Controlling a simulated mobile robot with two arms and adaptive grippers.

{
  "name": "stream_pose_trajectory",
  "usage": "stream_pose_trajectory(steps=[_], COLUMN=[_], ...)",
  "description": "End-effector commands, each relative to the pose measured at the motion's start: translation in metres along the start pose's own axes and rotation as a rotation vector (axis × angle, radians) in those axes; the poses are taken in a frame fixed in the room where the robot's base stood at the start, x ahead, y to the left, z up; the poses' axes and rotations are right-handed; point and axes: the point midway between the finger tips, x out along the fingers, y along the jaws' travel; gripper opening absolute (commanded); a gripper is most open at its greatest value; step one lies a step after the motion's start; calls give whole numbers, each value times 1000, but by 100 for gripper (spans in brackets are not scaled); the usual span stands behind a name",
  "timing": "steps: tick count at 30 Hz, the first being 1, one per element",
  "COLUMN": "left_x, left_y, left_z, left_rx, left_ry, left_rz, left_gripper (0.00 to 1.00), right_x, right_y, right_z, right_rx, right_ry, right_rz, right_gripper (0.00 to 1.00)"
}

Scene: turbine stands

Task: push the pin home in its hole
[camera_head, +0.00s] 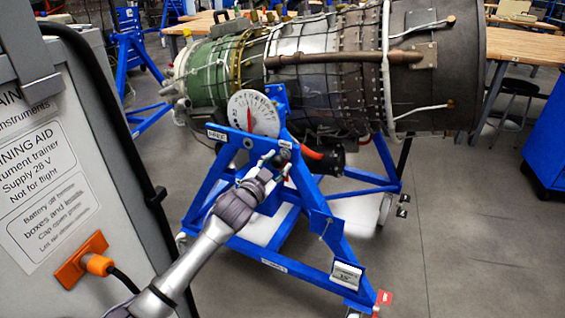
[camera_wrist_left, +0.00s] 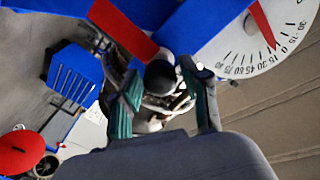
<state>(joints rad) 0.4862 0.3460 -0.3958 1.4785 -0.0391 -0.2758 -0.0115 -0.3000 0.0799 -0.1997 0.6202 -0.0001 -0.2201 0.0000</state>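The blue turbine stand (camera_head: 330,232) carries a white dial (camera_head: 253,113) with a red pointer; the dial also shows in the left wrist view (camera_wrist_left: 270,48). My left gripper (camera_head: 280,156) is at the stand's pivot just below the dial. In the left wrist view, its two green-padded fingers (camera_wrist_left: 158,88) stand apart on either side of a dark round knob (camera_wrist_left: 160,77), which looks like the pin's end. Gaps seem to show between knob and pads. The hole and the pin's shaft are hidden, so its depth cannot be told. My right gripper is not in view.
The turbine engine (camera_head: 330,70) lies above and behind the gripper. A grey instrument trainer box (camera_head: 70,170) with an orange plug (camera_head: 97,264) stands close on the left. A blue cabinet (camera_head: 548,130) is at the right edge. The floor right of the stand is clear.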

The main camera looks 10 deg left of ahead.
Motion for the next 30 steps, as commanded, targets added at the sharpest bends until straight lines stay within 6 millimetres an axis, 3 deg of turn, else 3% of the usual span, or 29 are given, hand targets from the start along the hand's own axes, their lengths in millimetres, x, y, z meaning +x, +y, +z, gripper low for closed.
stream_pose_trajectory(steps=[1, 7, 30], left_x=[0, 0, -12], left_y=[0, 0, -1], left_z=[0, 0, 0], left_rx=[0, 0, 0], left_ry=[0, 0, 1], left_rz=[0, 0, 0], left_gripper=[32, 0, 0], right_x=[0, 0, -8], right_y=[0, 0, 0], right_z=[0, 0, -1], right_rx=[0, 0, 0], right_ry=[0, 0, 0], right_rz=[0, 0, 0], right_gripper=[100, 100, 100])
